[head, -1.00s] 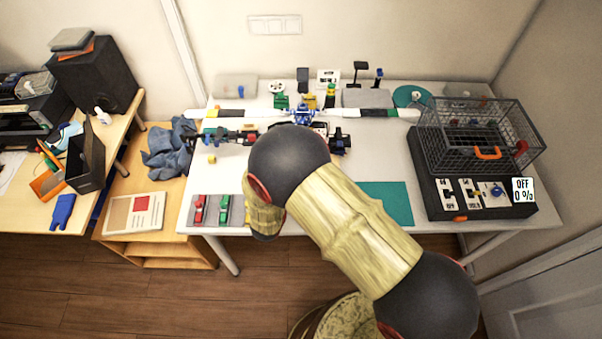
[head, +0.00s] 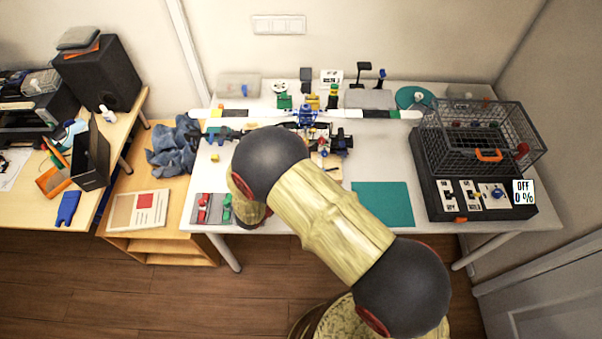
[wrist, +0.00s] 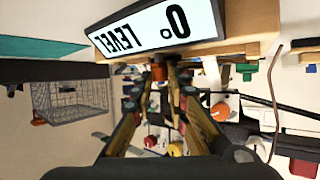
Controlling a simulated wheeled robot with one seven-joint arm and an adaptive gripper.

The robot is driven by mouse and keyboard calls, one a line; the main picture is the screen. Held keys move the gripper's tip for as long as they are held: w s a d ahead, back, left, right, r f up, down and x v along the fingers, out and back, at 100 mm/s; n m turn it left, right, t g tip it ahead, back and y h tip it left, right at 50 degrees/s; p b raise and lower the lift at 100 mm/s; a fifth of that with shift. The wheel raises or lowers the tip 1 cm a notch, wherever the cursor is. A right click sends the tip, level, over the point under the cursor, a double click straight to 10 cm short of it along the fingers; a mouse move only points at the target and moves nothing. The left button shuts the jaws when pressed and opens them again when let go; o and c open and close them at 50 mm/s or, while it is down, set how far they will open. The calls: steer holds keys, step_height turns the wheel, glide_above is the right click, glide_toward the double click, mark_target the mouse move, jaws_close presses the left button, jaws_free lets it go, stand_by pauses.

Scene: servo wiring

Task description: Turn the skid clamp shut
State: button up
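My gripper (wrist: 166,76) shows in the wrist view as two wood-coloured fingers with dark links, their tips close together below a level display (wrist: 158,28) reading 0°. A small orange part (wrist: 158,72) sits at or just beyond the tips; I cannot tell whether they touch it. A gap shows between the fingers further back. In the head view my gripper is hidden behind my arm. A long-winged white model with a blue centre (head: 305,115) lies across the back of the white table (head: 375,160). I cannot make out the skid clamp for certain.
A wire cage (head: 480,135) stands at the table's right, behind a black control box (head: 432,195) whose display (head: 523,191) reads OFF 0 %. A teal mat (head: 383,204) lies bare at the front. Red and green toy-like parts (head: 203,210) lie front left.

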steer(key=o, duration=0.5)
stand_by(0.4)
